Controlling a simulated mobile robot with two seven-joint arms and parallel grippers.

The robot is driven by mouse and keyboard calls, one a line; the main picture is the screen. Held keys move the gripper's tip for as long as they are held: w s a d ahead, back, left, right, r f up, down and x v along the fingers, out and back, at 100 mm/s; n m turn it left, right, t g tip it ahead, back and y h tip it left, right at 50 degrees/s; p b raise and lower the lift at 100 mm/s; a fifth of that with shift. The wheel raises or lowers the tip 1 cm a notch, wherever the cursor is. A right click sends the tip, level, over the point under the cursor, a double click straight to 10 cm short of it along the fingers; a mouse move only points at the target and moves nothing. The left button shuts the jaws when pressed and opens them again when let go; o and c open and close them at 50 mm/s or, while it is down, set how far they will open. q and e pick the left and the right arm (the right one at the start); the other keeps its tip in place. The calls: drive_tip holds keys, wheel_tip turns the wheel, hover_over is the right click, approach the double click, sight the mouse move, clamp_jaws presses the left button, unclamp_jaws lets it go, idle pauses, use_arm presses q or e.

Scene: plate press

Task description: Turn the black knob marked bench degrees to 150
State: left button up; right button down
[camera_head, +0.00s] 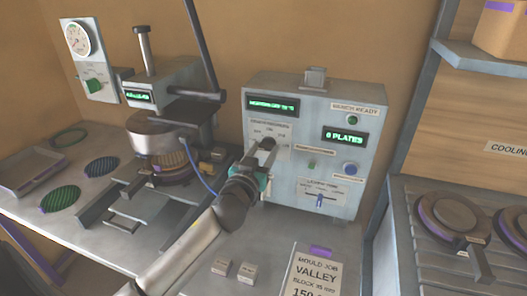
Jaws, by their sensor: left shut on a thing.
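The grey control box (340,103) stands at the back of the bench. A pale dial plate (285,128) is on the upper left of its front, under a green-lit display (273,104) too small to read surely. My left gripper (266,150) is at this dial, shut on the black knob, which the fingers mostly hide. The knob's pointer and its setting cannot be made out. My right gripper is not in view.
A card (315,272) reading "MOULD JOB VALLEY" lies in front of the box. The press (170,130) stands left, with a blue cable near my wrist. A cooling station (430,262) is at right.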

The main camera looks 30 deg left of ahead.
use_arm(q)
drive_tip(key=shift+m, duration=0.4)
clamp_jaws()
drive_tip(key=shift+m+p, duration=0.5)
drive_tip(key=shift+m, duration=0.4)
drive_tip(key=m+p, duration=0.1)
drive_tip(key=m, duration=0.2)
drive_tip(key=shift+d+m, duration=0.1)
drive_tip(key=shift+m, duration=0.2)
drive_tip(key=m+p, duration=0.1)
drive_tip(key=m, duration=0.2)
drive_tip(key=shift+m, duration=0.3)
drive_tip(key=m, duration=0.3)
drive_tip(key=shift+m+p, duration=0.3)
drive_tip(key=m, duration=0.3)
drive_tip(key=shift+d+f+m+p, duration=0.1)
drive_tip(key=shift+m+p, duration=0.2)
drive_tip(key=shift+m, duration=0.1)
drive_tip(key=m, duration=0.3)
drive_tip(key=shift+m, duration=0.3)
drive_tip(key=m+p, duration=0.1)
drive_tip(key=m, duration=0.5)
drive_tip(key=shift+f+p, duration=0.15)
drive_tip(key=shift+p, duration=0.15)
